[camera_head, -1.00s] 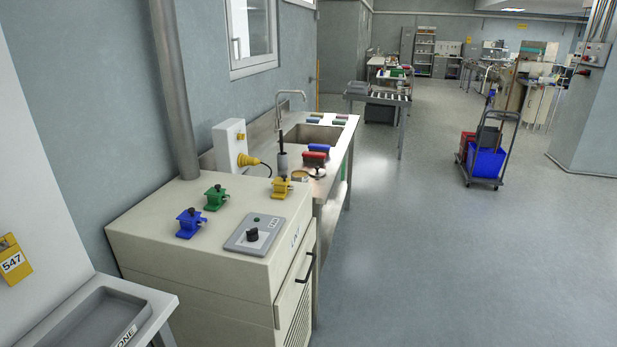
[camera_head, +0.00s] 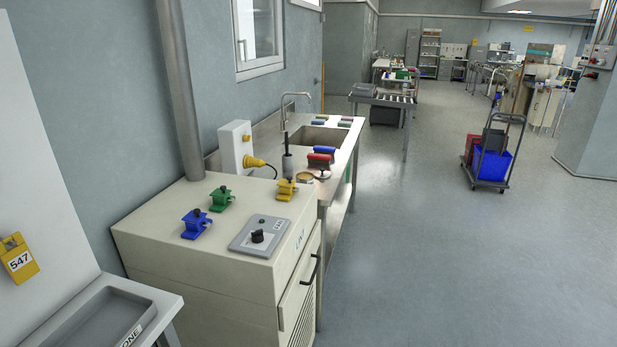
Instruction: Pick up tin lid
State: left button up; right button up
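A small round tan, tin-like object (camera_head: 304,177) sits at the near end of the steel sink bench, just behind the cream cabinet. A flat round metallic piece (camera_head: 321,173) lies beside it to the right. They are too small to tell which, if either, is the tin lid. Neither of my grippers is in view.
The cream cabinet (camera_head: 200,252) carries blue (camera_head: 195,224), green (camera_head: 221,199) and yellow (camera_head: 285,190) clamp-like fixtures and a grey knob panel (camera_head: 258,236). The steel bench has a sink (camera_head: 318,134). A trolley with a blue bin (camera_head: 492,165) stands right. The floor between is clear.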

aim_at(322, 174)
jog(key=l+u, duration=0.1)
jog(key=u, duration=0.3)
jog(key=i+l+u, duration=0.15)
jog(key=u, duration=0.2)
jog(key=l+u, duration=0.1)
jog(key=u, duration=0.3)
jog(key=i+l+u, duration=0.1)
jog(key=l+u, duration=0.2)
jog(key=l, duration=0.15)
jog(key=l+u, duration=0.3)
jog(key=l, duration=0.15)
jog(key=l+u, duration=0.3)
jog(key=l, duration=1.2)
jog(key=k+l+u, duration=0.1)
jog(key=l, duration=0.35)
jog(key=k+l, duration=0.15)
jog(key=l, duration=0.35)
jog(key=k+l, duration=0.1)
jog(key=l, duration=0.4)
jog(key=i+u, duration=0.05)
